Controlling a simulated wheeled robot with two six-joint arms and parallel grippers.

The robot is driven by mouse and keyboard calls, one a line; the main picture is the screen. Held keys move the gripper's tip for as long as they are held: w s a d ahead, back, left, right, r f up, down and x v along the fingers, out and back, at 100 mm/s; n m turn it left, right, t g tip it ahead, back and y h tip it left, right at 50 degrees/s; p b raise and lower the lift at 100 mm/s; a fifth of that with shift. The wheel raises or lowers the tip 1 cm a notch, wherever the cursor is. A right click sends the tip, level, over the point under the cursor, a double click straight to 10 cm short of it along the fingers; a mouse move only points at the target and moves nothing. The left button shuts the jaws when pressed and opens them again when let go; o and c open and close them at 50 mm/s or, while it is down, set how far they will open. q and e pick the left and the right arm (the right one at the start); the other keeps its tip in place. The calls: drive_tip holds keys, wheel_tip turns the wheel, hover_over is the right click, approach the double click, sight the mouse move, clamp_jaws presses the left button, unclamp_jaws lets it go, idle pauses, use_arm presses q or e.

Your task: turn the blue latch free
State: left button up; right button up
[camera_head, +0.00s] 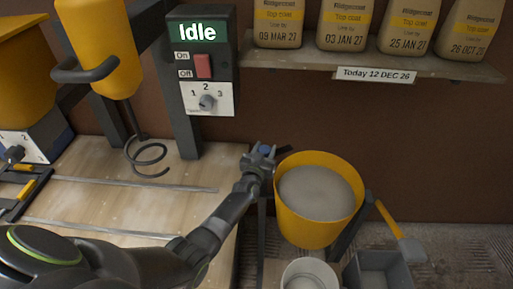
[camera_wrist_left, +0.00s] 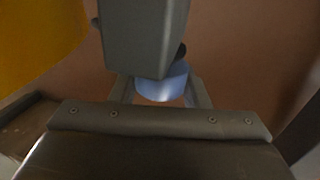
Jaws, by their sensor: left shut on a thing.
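The blue latch (camera_head: 265,149) is at the left side of a yellow bucket (camera_head: 284,213) filled with grey material. My left gripper (camera_head: 262,158) reaches it from the bench side and is shut on it. In the left wrist view the blue latch (camera_wrist_left: 163,84) shows between the fingers, partly hidden by a dark grey block. How far the latch is turned cannot be told. My right gripper is in neither view.
A white bucket (camera_head: 310,274) and a grey bin (camera_head: 378,272) stand below the yellow bucket. A yellow-handled tool (camera_head: 388,219) leans at its right. A mixer panel (camera_head: 202,60) reads Idle above the wooden bench (camera_head: 110,160). Labelled bags (camera_head: 345,25) stand on a shelf.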

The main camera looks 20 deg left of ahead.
use_arm(q)
drive_tip(key=shift+a+r, duration=0.15)
idle(0.3)
drive_tip(key=o, duration=1.4)
drive_tip(key=shift+c, duration=0.2)
drive_tip(key=shift+s, duration=0.1)
drive_tip(key=shift+s+f, duration=0.2)
drive_tip(key=shift+s, duration=0.05)
drive_tip(key=s+d, duration=0.1)
drive_tip(key=s, duration=1.5)
drive_tip(key=shift+s+d+p, duration=0.2)
drive_tip(key=shift+s+p, duration=0.15)
